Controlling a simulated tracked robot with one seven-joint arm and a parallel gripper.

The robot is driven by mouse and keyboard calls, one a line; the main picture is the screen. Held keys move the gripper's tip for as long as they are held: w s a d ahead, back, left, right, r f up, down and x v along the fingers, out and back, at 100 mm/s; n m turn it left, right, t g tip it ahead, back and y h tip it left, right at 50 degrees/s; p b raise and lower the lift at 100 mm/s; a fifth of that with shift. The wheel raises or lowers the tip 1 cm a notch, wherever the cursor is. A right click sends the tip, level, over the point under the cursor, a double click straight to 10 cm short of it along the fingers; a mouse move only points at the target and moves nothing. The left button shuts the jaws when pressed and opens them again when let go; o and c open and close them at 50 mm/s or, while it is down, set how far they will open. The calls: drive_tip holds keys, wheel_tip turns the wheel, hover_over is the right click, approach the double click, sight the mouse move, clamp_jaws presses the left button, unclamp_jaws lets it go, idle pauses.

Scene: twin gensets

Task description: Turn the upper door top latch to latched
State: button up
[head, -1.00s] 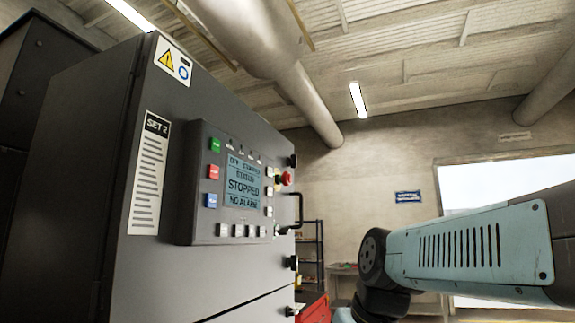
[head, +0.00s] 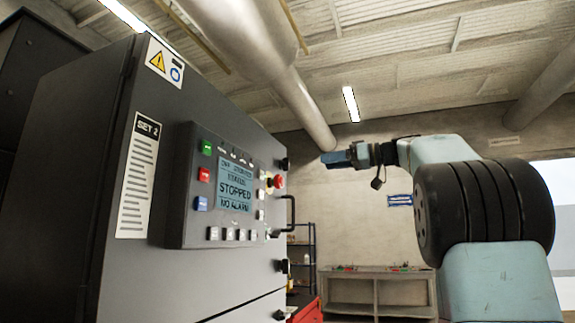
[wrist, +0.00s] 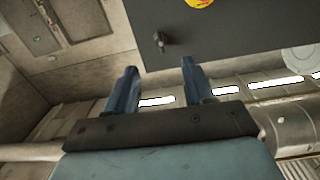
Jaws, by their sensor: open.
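The upper door (head: 120,190) is the dark cabinet front with the control panel. Its top latch (head: 283,164) is a small black knob by the right edge, above a black handle (head: 290,212). In the wrist view a small dark latch (wrist: 160,42) stands out from the dark door (wrist: 235,30), near its edge; I take it to be the top latch. My gripper (wrist: 159,66) is open and empty, with the latch beyond the gap between its blue fingertips, not touching. In the head view my gripper (head: 338,159) is right of the latch. The latch's turn position is too small to tell.
The control panel (head: 225,185) juts out beside the latch, with a red stop button (head: 279,181). A second black latch (head: 281,266) sits below the handle. A large pipe (head: 265,60) runs overhead. A workbench (head: 375,290) stands at the back.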

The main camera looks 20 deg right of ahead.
approach(279, 163)
drive_tip(key=w+a, duration=0.4)
drive_tip(key=w, duration=0.1)
drive_tip(key=shift+w+n+y, duration=0.25)
drive_tip(key=shift+n+y, duration=0.05)
drive_tip(key=shift+a+f, duration=0.1)
drive_tip(key=shift+a, duration=0.05)
drive_tip(key=shift+c, duration=0.3)
clamp_jaws()
